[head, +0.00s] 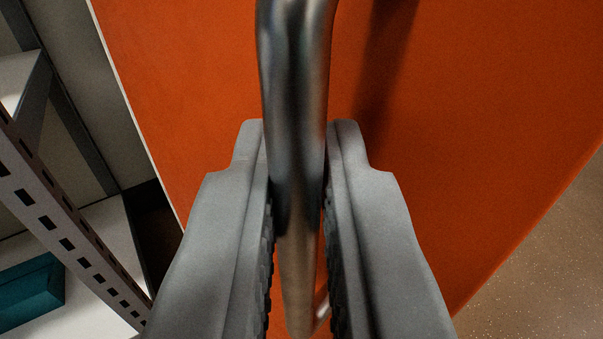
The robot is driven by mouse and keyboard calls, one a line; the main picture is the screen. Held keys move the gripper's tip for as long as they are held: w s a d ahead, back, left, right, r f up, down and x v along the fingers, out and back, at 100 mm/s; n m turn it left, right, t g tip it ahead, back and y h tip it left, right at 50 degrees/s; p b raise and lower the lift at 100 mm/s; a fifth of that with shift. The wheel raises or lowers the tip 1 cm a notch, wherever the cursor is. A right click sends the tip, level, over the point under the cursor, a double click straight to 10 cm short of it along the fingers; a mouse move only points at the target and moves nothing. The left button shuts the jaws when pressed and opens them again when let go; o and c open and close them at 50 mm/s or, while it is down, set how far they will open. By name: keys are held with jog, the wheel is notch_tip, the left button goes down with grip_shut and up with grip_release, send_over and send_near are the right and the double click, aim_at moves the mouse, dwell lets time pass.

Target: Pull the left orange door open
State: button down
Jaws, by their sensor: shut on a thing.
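The orange door (480,110) fills most of the head view, its surface tilted in the picture. A metal bar handle (295,60) runs down the middle in front of it and bends near the bottom. My gripper (297,180) has its two grey fingers on either side of the handle, shut on it. The handle hides part of the door behind it, and the fingers hide more of the lower door. The door's left edge stands apart from the shelving on the left. Whether this is the left door of a pair cannot be told from this view.
A grey perforated shelf upright (65,215) and shelves stand at the left, with a teal box (30,292) on a lower shelf. A dark gap lies between the shelving and the door's edge. Speckled tan floor (545,275) is clear at the lower right.

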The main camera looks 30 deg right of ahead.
jog(key=shift+s+a, duration=0.1)
jog(key=shift+a, duration=0.6)
jog(key=shift+r, duration=0.1)
jog(key=c, duration=1.6)
grip_release()
jog(key=shift+c, duration=0.2)
jog(key=shift+s, duration=0.1)
jog(key=v, duration=1.7)
jog(key=shift+a, duration=0.1)
